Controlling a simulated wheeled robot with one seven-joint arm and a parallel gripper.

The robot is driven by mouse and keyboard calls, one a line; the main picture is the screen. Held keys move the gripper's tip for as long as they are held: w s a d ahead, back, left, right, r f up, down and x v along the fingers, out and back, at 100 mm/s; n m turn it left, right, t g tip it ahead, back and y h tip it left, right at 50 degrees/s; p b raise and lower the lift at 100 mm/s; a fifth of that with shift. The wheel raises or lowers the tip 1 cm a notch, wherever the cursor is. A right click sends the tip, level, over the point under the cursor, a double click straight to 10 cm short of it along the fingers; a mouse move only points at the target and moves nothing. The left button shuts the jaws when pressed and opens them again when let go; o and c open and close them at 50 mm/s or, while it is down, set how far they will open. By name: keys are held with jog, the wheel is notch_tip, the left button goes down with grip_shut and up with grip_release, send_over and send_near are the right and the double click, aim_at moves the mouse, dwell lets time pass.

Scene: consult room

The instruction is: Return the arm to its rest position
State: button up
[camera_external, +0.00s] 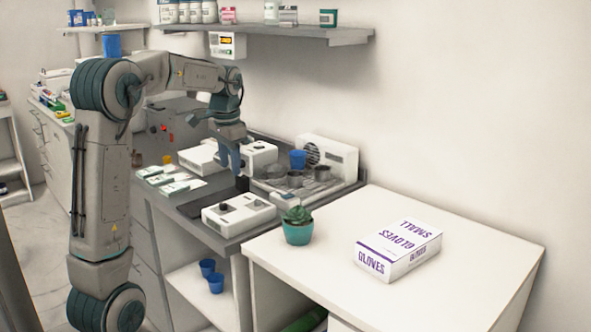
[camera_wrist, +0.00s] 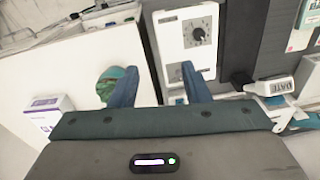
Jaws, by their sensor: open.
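My gripper (camera_external: 236,160) hangs pointing down over the grey counter, near the white devices. My arm rises from the left and bends over at the top. In the wrist view my gripper (camera_wrist: 158,88) shows two blue fingers set well apart, with nothing held between them. A white device with a dial (camera_wrist: 187,45) lies beyond the fingertips in that view. The same kind of device (camera_external: 239,214) sits at the counter's front in the external view, below and in front of the gripper.
A potted succulent (camera_external: 298,226) and a glove box (camera_external: 398,250) stand on the white table (camera_external: 470,230). A metal tray (camera_external: 310,187) with cups is right of the gripper. A shelf (camera_external: 290,33) with jars is above. Two blue cups (camera_external: 216,284) sit below the counter.

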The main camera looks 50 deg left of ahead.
jog(key=s+d+f+t, duration=0.1)
jog(key=s+d+f, duration=0.2)
jog(key=s+d, duration=0.6)
jog(key=s+d+f+n+t, duration=0.1)
jog(key=s+d+f, duration=0.3)
jog(key=s+d, duration=0.5)
jog(key=shift+s+d+f+h, duration=0.25)
jog(key=shift+s+d+h, duration=0.05)
jog(key=shift+s+d, duration=0.1)
jog(key=shift+a, duration=0.1)
dwell(1.1)
